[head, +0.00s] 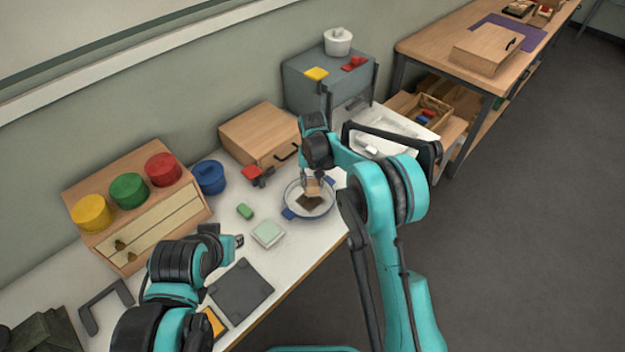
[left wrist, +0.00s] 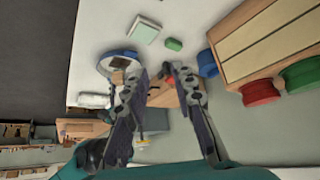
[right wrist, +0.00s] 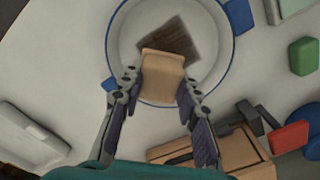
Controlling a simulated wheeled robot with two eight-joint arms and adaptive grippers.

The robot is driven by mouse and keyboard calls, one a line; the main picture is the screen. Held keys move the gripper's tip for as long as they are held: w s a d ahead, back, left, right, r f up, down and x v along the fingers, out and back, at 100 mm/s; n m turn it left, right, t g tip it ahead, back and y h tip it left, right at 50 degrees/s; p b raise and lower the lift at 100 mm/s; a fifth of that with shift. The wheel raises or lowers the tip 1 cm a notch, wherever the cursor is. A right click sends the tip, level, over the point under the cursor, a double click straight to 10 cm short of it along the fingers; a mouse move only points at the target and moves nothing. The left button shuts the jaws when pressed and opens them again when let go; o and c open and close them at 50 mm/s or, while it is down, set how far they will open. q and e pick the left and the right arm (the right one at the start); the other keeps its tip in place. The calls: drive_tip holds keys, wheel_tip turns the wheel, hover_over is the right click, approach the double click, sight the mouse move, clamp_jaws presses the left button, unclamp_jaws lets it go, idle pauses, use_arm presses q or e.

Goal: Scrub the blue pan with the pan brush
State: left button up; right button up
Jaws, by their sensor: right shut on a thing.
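The blue pan (head: 289,207) is round and pale inside, with a blue rim and blue side handles. It stands on the white table and also shows in the right wrist view (right wrist: 121,28). A dark brown patch (right wrist: 178,40) lies on its floor. My right gripper (head: 312,176) is over the pan, shut on the pan brush (right wrist: 163,66), a tan block. The brush overlaps the patch's near edge in view; its bristles are hidden and I cannot tell whether it touches. My left gripper (head: 238,241) is open and empty, left of the pan; its fingers (left wrist: 158,85) are apart.
Beside the pan are a pale green square block (head: 268,234) and a green block (head: 245,211). A wooden box (head: 262,135) with a dark handle and a red-headed item (head: 252,173) stand behind. A dark grey mat (head: 240,291) lies in front.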

use_arm(q)
drive_tip(key=c, duration=0.5)
drive_tip(key=shift+w+r, duration=0.15)
drive_tip(key=shift+w, duration=0.05)
clamp_jaws()
drive_tip(key=w+d+m+g, duration=0.2)
drive_tip(key=w+d, duration=0.1)
drive_tip(key=w, duration=1.3)
drive_tip(key=shift+w+d+f+m+g+h, duration=0.15)
drive_tip(key=shift+w+d+f+g, duration=0.35)
drive_tip(key=shift+w+f, duration=2)
drive_tip(key=shift+w+d+f+m+g+h, duration=0.15)
drive_tip(key=shift+w+d+f, duration=1)
drive_tip(key=shift+f, duration=2.4)
drive_tip(key=shift+w+d+f+m+g+h, duration=0.1)
drive_tip(key=shift+w+d+f+m+g, duration=0.2)
drive_tip(key=shift+w+f, duration=2.4)
drive_tip(key=shift+s+a+f, duration=0.1)
drive_tip(key=shift+s+f, duration=0.15)
drive_tip(key=shift+s, duration=0.1)
